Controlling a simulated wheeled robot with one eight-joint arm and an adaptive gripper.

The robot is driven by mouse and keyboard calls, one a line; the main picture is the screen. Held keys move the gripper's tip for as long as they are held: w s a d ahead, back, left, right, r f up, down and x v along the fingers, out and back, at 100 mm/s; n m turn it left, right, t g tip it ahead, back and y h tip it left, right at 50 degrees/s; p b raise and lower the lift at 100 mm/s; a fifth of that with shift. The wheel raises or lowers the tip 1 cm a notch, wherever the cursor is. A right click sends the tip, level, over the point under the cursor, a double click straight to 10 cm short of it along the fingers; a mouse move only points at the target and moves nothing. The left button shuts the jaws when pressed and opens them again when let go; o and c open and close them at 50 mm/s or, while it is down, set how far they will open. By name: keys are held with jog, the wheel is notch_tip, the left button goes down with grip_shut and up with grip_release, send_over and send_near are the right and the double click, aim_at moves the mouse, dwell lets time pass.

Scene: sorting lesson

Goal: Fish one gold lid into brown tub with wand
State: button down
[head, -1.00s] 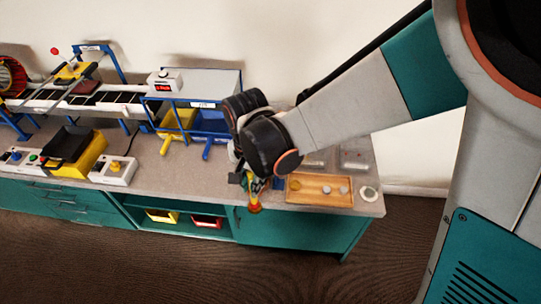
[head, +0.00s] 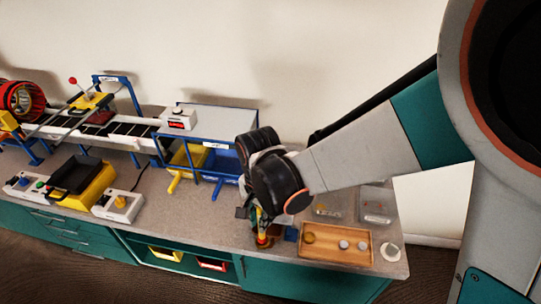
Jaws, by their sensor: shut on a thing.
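My gripper (head: 254,213) is shut on the wand (head: 263,239), which has a yellow shaft and a red-orange lower end. The wand points down near the counter's front edge, just left of the wooden tray. On the wooden tray (head: 337,257), a gold lid (head: 309,237) lies at the left, apart from the wand. Two silvery round pieces (head: 343,244) lie further right on it. I cannot clearly make out the brown tub; the area around the wand's lower end is small and partly covered by my gripper.
Two clear containers (head: 375,206) stand behind the tray. A white ring-like piece (head: 390,252) lies right of it. A blue block (head: 291,232) sits between wand and tray. Yellow and blue bins (head: 228,158) under a stand are behind and left of my arm.

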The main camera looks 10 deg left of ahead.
jog(key=shift+w+f+b, duration=0.35)
jog(key=shift+f+b, duration=0.2)
jog(key=shift+f, duration=0.35)
jog(key=shift+w+f+b, duration=0.35)
jog(key=shift+f+b, duration=0.2)
jog(key=shift+f, duration=0.3)
jog(key=shift+w+d+r, duration=0.1)
jog(key=shift+w, duration=0.15)
jog(key=w, duration=0.7)
jog(key=shift+d, duration=0.25)
jog(key=shift+r, duration=0.25)
notch_tip(320, 180, up, 10)
jog(key=p, duration=0.6)
jog(key=shift+f, duration=0.2)
dwell(1.5)
dwell(0.8)
